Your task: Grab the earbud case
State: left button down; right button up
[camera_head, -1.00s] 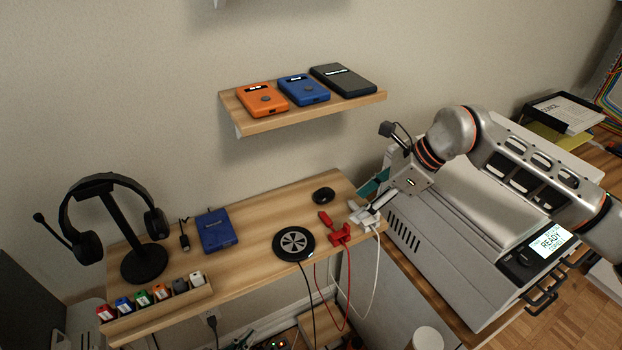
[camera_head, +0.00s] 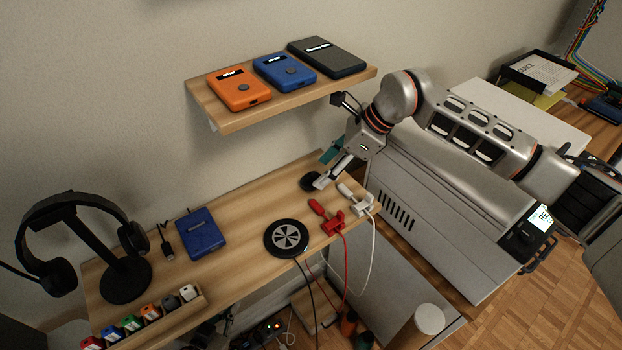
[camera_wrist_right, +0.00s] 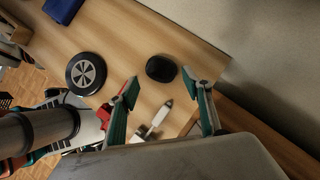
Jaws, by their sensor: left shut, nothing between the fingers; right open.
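The earbud case is a small black rounded case (camera_head: 310,182) lying on the wooden desk shelf near its right end. In the right wrist view it (camera_wrist_right: 161,68) lies just beyond the fingertips, roughly between their lines. My right gripper (camera_head: 327,167) is open, with teal-faced fingers apart, beside and above the case at its right. The right wrist view shows both fingers (camera_wrist_right: 165,92) with nothing gripped. One finger partly overlaps the case's edge in the head view. My left gripper is in neither current view.
A red plug (camera_head: 325,217) and a white plug (camera_head: 355,198) with cables lie close to the case. A round black charging pad (camera_head: 287,238) lies nearer. The upper shelf (camera_head: 235,122) holds several devices above. A large grey machine (camera_head: 420,200) stands at right.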

aim_at(314, 178)
jog(key=x, duration=0.4)
jog(key=shift+w+f+p, duration=0.1)
jog(key=shift+w+p, duration=0.05)
jog(key=shift+p, duration=0.15)
jog(key=c, duration=0.9)
